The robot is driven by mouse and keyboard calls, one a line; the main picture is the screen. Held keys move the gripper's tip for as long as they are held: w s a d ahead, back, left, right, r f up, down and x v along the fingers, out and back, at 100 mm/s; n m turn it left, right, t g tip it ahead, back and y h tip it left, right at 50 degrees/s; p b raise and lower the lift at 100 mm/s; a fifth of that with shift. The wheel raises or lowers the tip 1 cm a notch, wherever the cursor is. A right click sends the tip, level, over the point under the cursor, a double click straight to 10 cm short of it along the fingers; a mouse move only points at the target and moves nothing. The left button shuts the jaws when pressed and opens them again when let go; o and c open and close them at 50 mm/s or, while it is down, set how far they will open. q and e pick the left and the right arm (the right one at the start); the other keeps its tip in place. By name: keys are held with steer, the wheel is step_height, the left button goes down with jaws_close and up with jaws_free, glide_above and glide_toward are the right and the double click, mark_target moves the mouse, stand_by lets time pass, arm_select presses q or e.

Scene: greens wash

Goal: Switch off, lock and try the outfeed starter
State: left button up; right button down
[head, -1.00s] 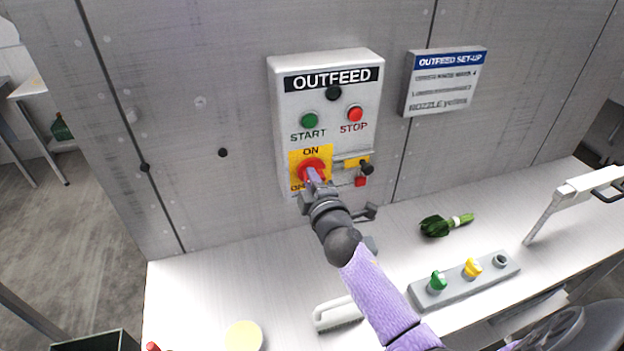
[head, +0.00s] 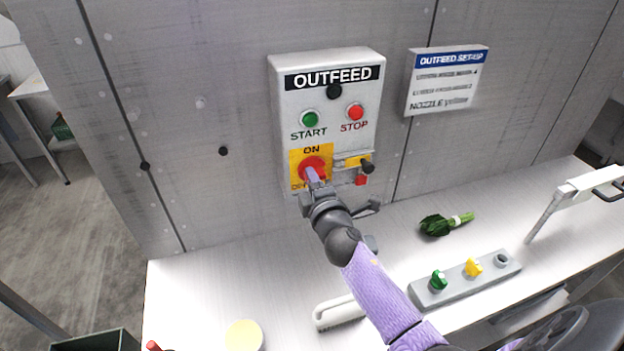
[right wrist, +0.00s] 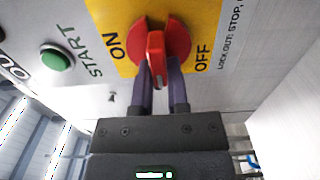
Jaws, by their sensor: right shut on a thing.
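The grey OUTFEED starter box (head: 328,110) is on the wall, with a green START button (head: 309,119) and a red STOP button (head: 355,112). Its red rotary switch (head: 308,163) sits on a yellow ON/OFF plate at the lower left. My right gripper (head: 313,180) is at this switch. In the right wrist view its fingers are shut on the red handle (right wrist: 156,55), one on each side; the handle's pointing direction is hard to tell. A small red item (head: 361,180), perhaps a padlock, is below a black knob (head: 367,166) at the box's lower right. My left gripper is not in view.
An OUTFEED SET-UP sign (head: 447,82) is on the wall. On the white bench (head: 220,285) are a green bundle (head: 436,225), a grey block (head: 430,294) with green and yellow nozzles, and a pale yellow disc (head: 243,335). A dark bin (head: 95,342) stands at lower left.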

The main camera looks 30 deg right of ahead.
steer(key=c, duration=0.6)
jaws_free()
steer(key=v, duration=1)
steer(key=shift+d, duration=0.1)
